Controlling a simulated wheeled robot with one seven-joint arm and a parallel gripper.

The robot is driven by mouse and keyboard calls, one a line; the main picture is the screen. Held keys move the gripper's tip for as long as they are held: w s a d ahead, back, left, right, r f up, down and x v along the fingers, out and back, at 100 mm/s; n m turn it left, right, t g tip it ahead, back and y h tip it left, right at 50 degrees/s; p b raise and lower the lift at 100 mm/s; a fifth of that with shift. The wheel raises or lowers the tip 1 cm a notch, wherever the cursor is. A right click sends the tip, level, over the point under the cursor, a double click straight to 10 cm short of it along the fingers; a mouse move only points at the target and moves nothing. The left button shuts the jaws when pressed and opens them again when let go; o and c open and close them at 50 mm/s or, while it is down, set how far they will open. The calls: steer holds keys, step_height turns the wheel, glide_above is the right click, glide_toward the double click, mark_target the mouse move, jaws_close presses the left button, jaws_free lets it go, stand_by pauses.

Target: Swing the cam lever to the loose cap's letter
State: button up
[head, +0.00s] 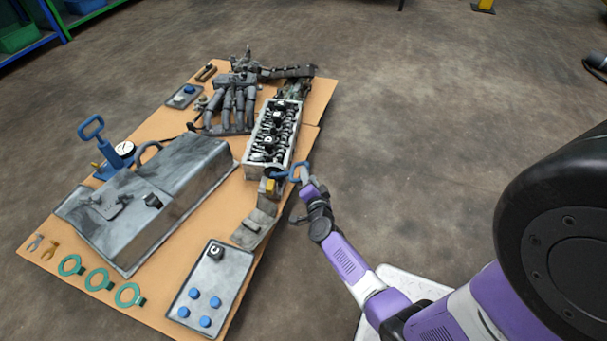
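The blue cam lever (281,175) sits at the near end of the grey cylinder head (249,163). My gripper (304,177) is at the right end of this lever, touching it or very close. My wrist hides part of that spot, and I cannot tell whether the fingers are closed on it. A loose dark cap (216,252) lies on the grey tray (240,274) at the front. Its top bears a pale letter that looks like C, but it is too small to be sure. Other dark caps (278,113) stand on the cylinder head.
The tray also holds several blue knobs (205,321). A large grey cover (150,200) lies left of the head. Green rings (98,279) and pliers (50,250) lie at the front left. A blue-handled pump (92,130) stands behind the cover.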

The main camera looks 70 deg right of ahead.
mark_target(287, 172)
steer(key=shift+b+x, duration=0.7)
steer(key=shift+x, duration=1.3)
jaws_close()
steer(key=shift+s, duration=0.1)
